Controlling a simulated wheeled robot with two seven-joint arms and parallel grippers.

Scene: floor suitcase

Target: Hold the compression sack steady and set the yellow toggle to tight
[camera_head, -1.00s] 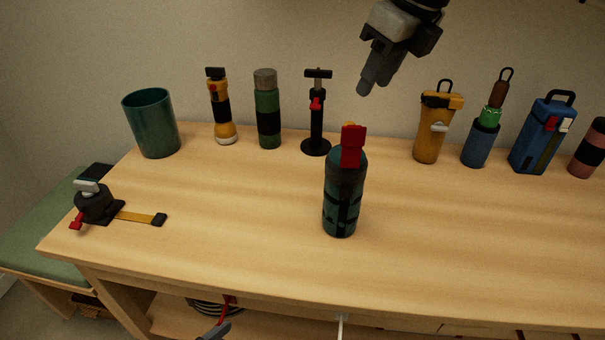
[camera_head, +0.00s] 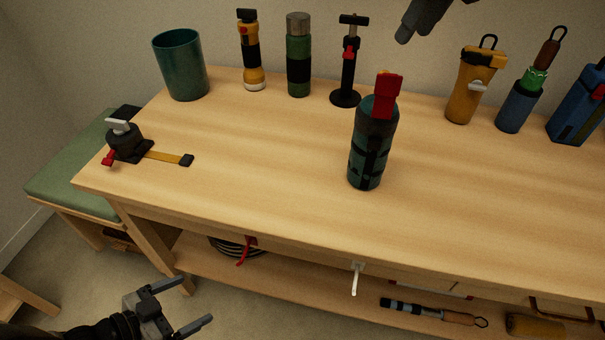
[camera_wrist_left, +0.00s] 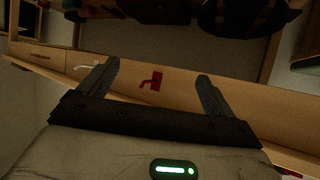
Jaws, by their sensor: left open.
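The compression sack (camera_head: 368,157) appears to be the dark teal cylinder with black straps, standing upright mid-table in the head view. A red piece (camera_head: 386,95) sits on its top. A small yellow bit (camera_head: 384,73), perhaps the yellow toggle, peeks out behind the red piece and is mostly hidden. My left gripper (camera_head: 197,300) is open and empty, low in front of the table, well left of the sack. Its spread fingers also show in the left wrist view (camera_wrist_left: 158,72). My right gripper (camera_head: 408,32) is partly visible at the top edge, above and behind the sack; its jaws are unclear.
A teal cup (camera_head: 181,68), flashlight (camera_head: 250,52), green bottle (camera_head: 298,60) and black pump (camera_head: 347,75) line the back. A ratchet strap (camera_head: 127,141) lies at left. A white handle (camera_head: 357,279) and red handle (camera_head: 246,251) stick out at the front. Table around the sack is clear.

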